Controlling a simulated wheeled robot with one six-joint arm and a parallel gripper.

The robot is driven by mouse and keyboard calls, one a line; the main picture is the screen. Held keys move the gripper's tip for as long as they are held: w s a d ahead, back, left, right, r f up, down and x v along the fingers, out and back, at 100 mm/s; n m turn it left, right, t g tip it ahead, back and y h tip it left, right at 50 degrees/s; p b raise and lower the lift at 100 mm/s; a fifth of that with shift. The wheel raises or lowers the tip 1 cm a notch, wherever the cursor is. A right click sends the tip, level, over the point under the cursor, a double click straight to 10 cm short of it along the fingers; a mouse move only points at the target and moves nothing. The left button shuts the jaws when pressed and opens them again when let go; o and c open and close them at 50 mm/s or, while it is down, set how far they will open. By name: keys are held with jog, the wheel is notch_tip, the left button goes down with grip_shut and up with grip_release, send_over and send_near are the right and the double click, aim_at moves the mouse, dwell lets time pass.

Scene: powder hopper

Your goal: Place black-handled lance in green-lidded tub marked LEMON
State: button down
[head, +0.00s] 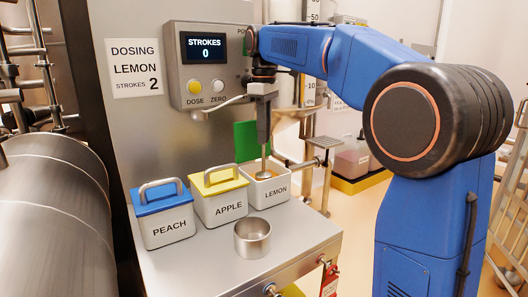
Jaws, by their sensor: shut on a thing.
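My gripper (263,92) is shut on the dark handle of the lance (264,150) and holds it upright over the LEMON tub (275,190). The lance's thin rod goes down through the tub's open top. Its lower end, with a pale disc, is inside near the yellow-orange contents; I cannot tell whether it touches them. The tub is white, and its green lid (246,141) stands raised behind it. The fingertips are small and partly merge with the handle in the head view.
A blue-lidded PEACH tub (166,229) and a yellow-lidded APPLE tub (222,207) stand closed to the left. An empty-looking metal cup (252,238) is in front on the steel bench (205,268). The dosing panel (207,66) reads STROKES 0; a sign (134,68) reads DOSING LEMON STROKES 2.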

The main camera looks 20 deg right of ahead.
jog(key=shift+f, duration=2.9)
jog(key=c, duration=1.6)
grip_release()
jog(key=shift+f, duration=0.1)
jog(key=shift+o, duration=0.2)
notch_tip(320, 180, up, 12)
jog(key=shift+r, duration=0.1)
